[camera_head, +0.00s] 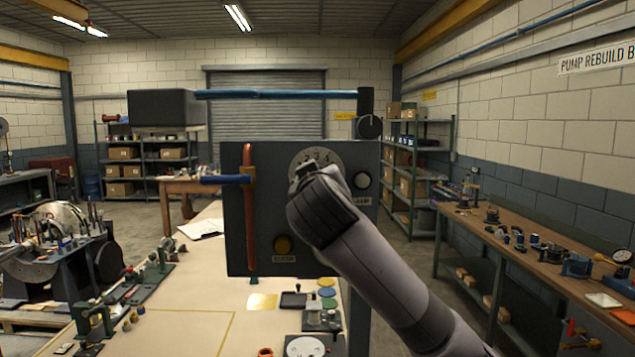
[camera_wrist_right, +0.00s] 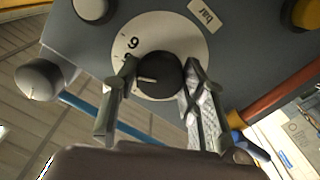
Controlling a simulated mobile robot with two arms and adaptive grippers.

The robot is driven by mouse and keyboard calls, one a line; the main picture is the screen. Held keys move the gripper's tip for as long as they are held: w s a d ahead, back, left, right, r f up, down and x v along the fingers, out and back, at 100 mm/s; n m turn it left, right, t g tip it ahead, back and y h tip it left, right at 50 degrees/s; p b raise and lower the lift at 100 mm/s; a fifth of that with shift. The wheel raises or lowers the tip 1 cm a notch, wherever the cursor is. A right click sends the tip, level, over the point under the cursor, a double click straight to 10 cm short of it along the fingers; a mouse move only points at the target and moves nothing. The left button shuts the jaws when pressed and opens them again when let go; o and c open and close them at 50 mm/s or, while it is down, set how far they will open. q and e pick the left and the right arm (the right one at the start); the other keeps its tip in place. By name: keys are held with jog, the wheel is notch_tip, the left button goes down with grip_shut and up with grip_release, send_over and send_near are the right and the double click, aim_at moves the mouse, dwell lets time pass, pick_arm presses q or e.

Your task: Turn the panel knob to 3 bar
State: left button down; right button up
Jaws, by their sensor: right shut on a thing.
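The grey panel (camera_head: 262,215) stands upright on the table and carries a round pale dial (camera_head: 318,153) with small numerals along its upper edge. My right gripper (camera_head: 308,178) covers the dial's centre in the head view. In the right wrist view, the black knob (camera_wrist_right: 163,72) sits at the centre of the white dial (camera_wrist_right: 185,35). My right gripper (camera_wrist_right: 157,72) is shut on the knob, one finger on each side. A pale mark on the knob points left in that view, toward a finger that hides part of the scale. The pressure reading cannot be told. My left gripper is out of view.
A red vertical pipe with a blue lever (camera_head: 224,180) runs down the panel's left side. A blue bar (camera_head: 275,94) spans above the panel. Small parts lie on the table (camera_head: 190,300).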

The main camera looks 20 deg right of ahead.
jog(key=shift+n+p, duration=1.05)
jog(key=shift+n, duration=5.15)
jog(key=shift+f, duration=0.1)
jog(key=o, duration=1.2)
jog(key=shift+s, duration=0.1)
